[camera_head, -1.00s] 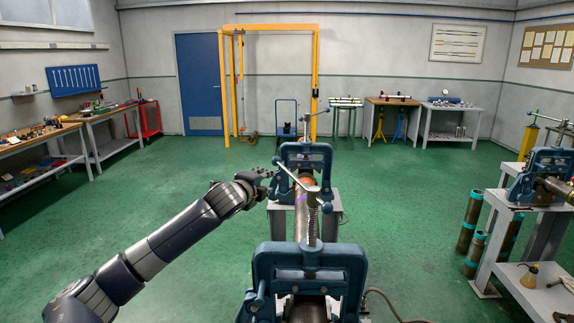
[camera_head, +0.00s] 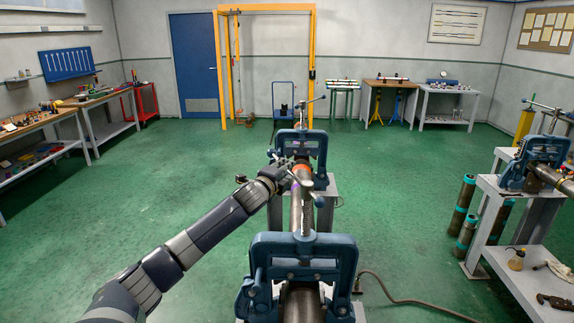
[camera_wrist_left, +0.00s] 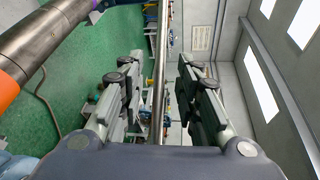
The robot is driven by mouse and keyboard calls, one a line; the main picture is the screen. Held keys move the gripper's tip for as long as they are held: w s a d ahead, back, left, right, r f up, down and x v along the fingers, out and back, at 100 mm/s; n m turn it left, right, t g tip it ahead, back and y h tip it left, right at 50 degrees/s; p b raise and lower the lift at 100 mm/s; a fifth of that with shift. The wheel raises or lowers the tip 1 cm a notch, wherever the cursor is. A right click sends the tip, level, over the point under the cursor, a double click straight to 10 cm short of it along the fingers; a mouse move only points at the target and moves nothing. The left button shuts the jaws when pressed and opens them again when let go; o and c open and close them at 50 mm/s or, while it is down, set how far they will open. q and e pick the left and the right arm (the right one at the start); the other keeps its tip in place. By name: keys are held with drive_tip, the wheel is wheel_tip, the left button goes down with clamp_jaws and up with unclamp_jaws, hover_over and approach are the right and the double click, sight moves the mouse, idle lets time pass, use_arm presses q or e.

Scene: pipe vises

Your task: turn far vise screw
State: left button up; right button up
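The far vise (camera_head: 302,146) is blue, with an upright screw (camera_head: 303,112) and a slanted handle bar on top. The near vise (camera_head: 303,256) stands closer to me, with its own tall screw (camera_head: 297,212) and slanted handle bar (camera_head: 309,189). My left gripper (camera_head: 289,167) is at the upper left end of that nearer bar, in front of the far vise in the picture. In the left wrist view, my left gripper (camera_wrist_left: 160,95) is open, with a metal bar (camera_wrist_left: 160,50) between its fingers and gaps on both sides. My right gripper is out of view.
A steel pipe (camera_head: 297,210) with an orange band runs through both vises; it also shows in the left wrist view (camera_wrist_left: 50,32). Another vise (camera_head: 537,160) stands on a grey bench at right. A hose (camera_head: 395,292) lies on the floor. Green floor at left is free.

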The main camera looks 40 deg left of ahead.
use_arm(q)
drive_tip(key=shift+p+x, duration=0.35)
drive_tip(key=shift+x, duration=0.9)
drive_tip(key=shift+c, duration=0.5)
drive_tip(key=shift+f, duration=0.1)
clamp_jaws()
